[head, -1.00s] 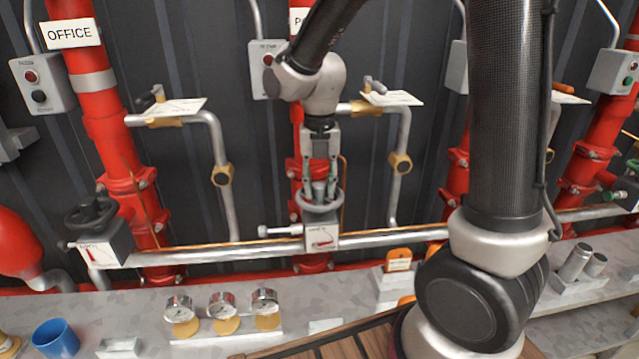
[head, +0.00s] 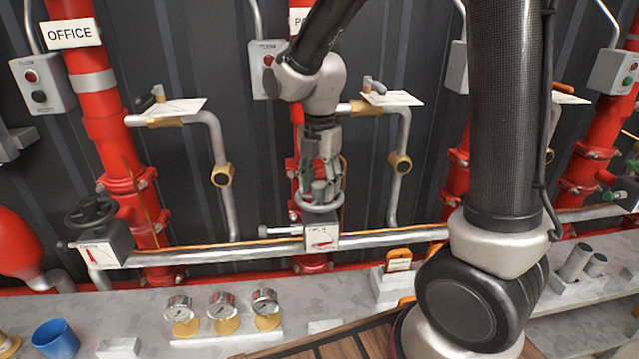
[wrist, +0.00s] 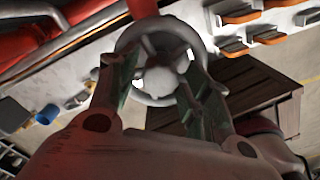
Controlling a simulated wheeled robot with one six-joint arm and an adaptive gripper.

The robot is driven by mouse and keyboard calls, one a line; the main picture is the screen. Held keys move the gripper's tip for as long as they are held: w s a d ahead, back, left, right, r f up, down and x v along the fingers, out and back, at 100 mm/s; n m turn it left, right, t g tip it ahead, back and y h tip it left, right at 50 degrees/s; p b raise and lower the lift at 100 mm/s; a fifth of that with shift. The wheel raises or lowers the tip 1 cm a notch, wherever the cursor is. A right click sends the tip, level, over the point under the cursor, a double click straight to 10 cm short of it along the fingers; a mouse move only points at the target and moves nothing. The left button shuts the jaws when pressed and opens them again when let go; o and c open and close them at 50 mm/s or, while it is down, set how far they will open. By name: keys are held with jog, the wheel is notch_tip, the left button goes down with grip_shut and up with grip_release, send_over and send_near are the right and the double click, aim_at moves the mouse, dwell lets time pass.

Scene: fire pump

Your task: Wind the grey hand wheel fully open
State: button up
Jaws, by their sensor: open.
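The grey hand wheel (head: 318,203) sits on top of a small grey gearbox (head: 321,236) with a white and red indicator on its front, in the middle of the head view. My gripper (head: 318,190) points down at the wheel from above. In the wrist view the spoked wheel (wrist: 160,40) lies between and beyond my two fingers. My gripper (wrist: 158,90) is open there, one finger at each side of the hub. I cannot tell whether the fingers touch the wheel. The indicator's marking is too small to read.
A black hand wheel (head: 91,212) stands on a similar gearbox at the left. A silver pipe (head: 200,257) runs along behind the shelf. Several gauges (head: 222,308), a blue cup (head: 55,338) and orange-handled items (head: 398,262) stand on the grey shelf below.

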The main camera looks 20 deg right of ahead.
jog(key=m, duration=0.8)
jog(key=shift+m, duration=0.3)
jog(key=m, duration=0.8)
jog(key=shift+m, duration=0.4)
jog(key=shift+c, duration=0.2)
jog(key=c, duration=1)
jog(key=n, duration=0.6)
grip_shut()
jog(key=shift+n, duration=1.1)
